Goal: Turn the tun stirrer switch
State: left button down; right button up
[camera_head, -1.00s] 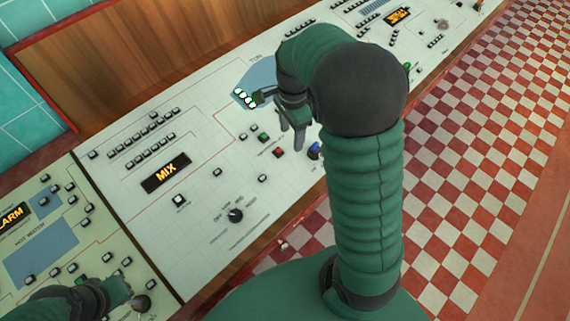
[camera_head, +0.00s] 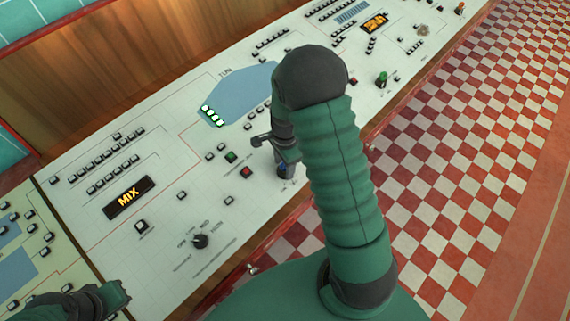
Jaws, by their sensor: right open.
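I cannot read that switch's label. A black rotary knob (camera_head: 200,241) with OFF, MED and other positions around it sits at the lower left. My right gripper (camera_head: 270,143) is open and empty, just above and behind the blue switch; I cannot tell whether it touches it. My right forearm hides part of the panel. My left gripper (camera_head: 112,298) is at the lower left edge, its fingers unclear.
Red (camera_head: 246,172) and green (camera_head: 231,156) buttons sit left of the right gripper. A green switch (camera_head: 381,79) stands on the panel to the right. A red and white checkered floor (camera_head: 450,150) lies in front.

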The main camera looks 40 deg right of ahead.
jog(key=shift+s+d+f, duration=0.1)
jog(key=shift+s+d, duration=0.1)
jog(key=shift+d, duration=0.2)
jog(key=shift+c, duration=0.7)
jog(key=shift+a, duration=0.1)
jog(key=shift+c, duration=1.2)
jog(key=shift+w+a, duration=0.15)
jog(key=shift+a, duration=0.4)
jog(key=c, duration=0.5)
jog(key=shift+a, duration=0.1)
grip_shut()
pick_arm(q)
jog(key=shift+a+f, duration=0.1)
jog(key=shift+a, duration=0.25)
pick_arm(e)
jog(key=shift+d, duration=0.2)
